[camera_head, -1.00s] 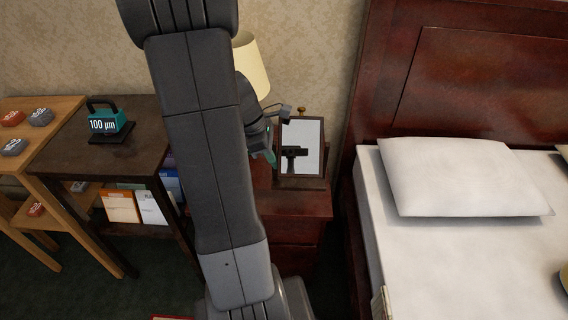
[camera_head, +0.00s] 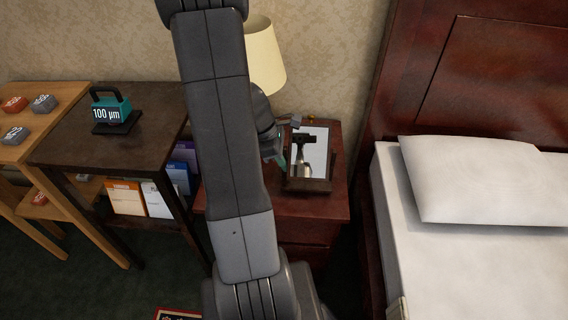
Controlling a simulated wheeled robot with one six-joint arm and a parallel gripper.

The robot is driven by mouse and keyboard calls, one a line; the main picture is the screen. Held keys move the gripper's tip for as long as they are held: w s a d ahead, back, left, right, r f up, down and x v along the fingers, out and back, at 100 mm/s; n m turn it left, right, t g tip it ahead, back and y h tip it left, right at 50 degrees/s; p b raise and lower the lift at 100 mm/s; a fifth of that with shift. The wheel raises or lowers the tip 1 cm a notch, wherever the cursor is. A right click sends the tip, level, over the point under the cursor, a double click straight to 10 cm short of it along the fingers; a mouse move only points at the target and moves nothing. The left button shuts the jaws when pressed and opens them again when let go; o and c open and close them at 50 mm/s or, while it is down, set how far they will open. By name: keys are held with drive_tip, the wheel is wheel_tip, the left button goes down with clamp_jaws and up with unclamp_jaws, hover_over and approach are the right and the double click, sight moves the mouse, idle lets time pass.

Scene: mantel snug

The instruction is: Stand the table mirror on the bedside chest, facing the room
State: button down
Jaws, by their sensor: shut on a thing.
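The table mirror (camera_head: 317,153) is a framed rectangular glass on a dark wooden base. It is upright, leaning back slightly, at the top of the reddish bedside chest (camera_head: 329,207), with its glass towards my camera and my arm reflected in it. My gripper (camera_head: 285,160) is at the mirror's left side, shut on it. The fingertips are small and partly hidden behind my arm. I cannot tell for certain whether the base rests fully on the chest top.
A lamp with a cream shade (camera_head: 264,58) stands behind my arm. A small brass knob-like item (camera_head: 311,119) is behind the mirror. The bed (camera_head: 460,260) with a pillow (camera_head: 475,180) is to the right. A dark shelf table (camera_head: 150,140) with books and a teal device (camera_head: 110,108) is left.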

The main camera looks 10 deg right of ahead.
drive_tip(key=shift+f, duration=0.45)
drive_tip(key=shift+f, duration=0.2)
drive_tip(key=c, duration=1.4)
unclamp_jaws()
drive_tip(key=shift+r, duration=0.1)
drive_tip(key=shift+o, duration=0.2)
drive_tip(key=p+v, duration=0.2)
drive_tip(key=v, duration=1)
drive_tip(key=shift+r, duration=0.15)
